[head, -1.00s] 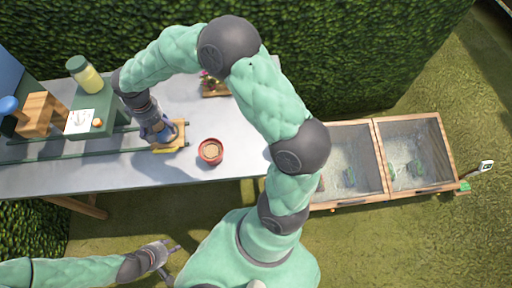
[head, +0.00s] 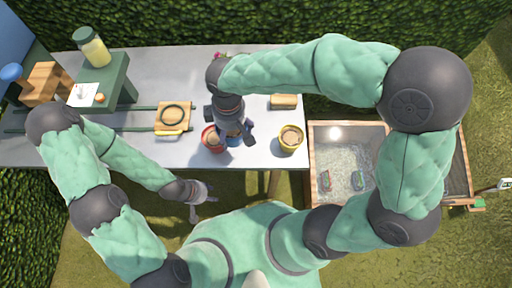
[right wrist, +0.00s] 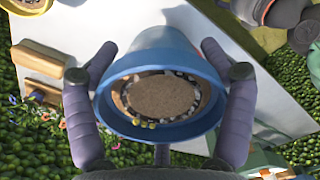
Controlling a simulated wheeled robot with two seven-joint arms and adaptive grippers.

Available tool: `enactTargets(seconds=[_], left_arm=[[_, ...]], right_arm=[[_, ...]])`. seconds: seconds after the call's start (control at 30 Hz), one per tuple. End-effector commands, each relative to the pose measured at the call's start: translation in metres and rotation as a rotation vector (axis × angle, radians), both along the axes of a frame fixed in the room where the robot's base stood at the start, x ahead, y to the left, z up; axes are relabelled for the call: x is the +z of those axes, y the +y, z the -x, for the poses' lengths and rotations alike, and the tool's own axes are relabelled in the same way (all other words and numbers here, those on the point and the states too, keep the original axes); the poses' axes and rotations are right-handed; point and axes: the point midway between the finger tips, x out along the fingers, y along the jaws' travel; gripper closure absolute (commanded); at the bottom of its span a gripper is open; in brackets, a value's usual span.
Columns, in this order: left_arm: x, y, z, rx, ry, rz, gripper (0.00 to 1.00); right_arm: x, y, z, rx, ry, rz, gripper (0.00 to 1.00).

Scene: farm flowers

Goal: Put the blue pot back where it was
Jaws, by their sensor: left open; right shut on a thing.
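The blue pot (right wrist: 160,85) holds soil with small pebbles and fills the middle of the right wrist view, between the fingers of my right gripper (right wrist: 160,100). In the head view the blue pot (head: 235,140) is mostly hidden under my right gripper (head: 236,137), which is shut on it between two other pots. The red pot (head: 211,140) is just left of it, partly covered; I cannot tell whether they touch. The yellow pot (head: 291,139) stands to the right. My left gripper (head: 200,199) is open and empty, off the table's front edge.
A wooden board (head: 173,113) with a dark ring lies left on the grey table (head: 150,80), beside green rails. A wooden block (head: 284,102) lies behind the yellow pot. A green stand (head: 112,75) with a jar (head: 93,48) is at far left. Wood-framed bins (head: 345,165) stand right.

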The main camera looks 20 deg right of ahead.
Motion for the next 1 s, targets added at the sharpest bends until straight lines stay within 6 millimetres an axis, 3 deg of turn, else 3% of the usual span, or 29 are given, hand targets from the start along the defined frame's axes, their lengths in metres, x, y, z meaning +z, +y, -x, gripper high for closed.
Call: enactTargets(seconds=[0.1, 0.2, 0.37, 0.47, 0.87, 1.0], left_arm=[[-0.013, 0.0, 0.0, 0.001, 0.0, 0.0, 0.54], [-0.017, 0.0, 0.0, 0.001, 0.0, 0.0, 0.54], [-0.021, 0.0, 0.0, 0.0, -0.001, 0.0, 0.54], [-0.025, 0.0, 0.0, 0.0, -0.001, 0.0, 0.54], [-0.055, 0.0, 0.0, 0.0, -0.001, 0.0, 0.54], [-0.067, 0.0, 0.0, 0.0, 0.0, 0.0, 0.54]], right_arm=[[-0.004, 0.017, 0.039, 0.2, -0.007, 0.004, 0.68], [-0.007, 0.023, 0.062, 0.319, -0.006, 0.01, 0.68], [-0.009, 0.025, 0.078, 0.409, -0.006, 0.013, 0.68], [-0.015, 0.018, 0.073, 0.42, -0.004, 0.014, 0.68], [-0.054, -0.037, 0.012, 0.414, -0.003, 0.014, 0.68], [-0.079, -0.05, -0.002, 0.416, -0.002, 0.015, 0.68]])
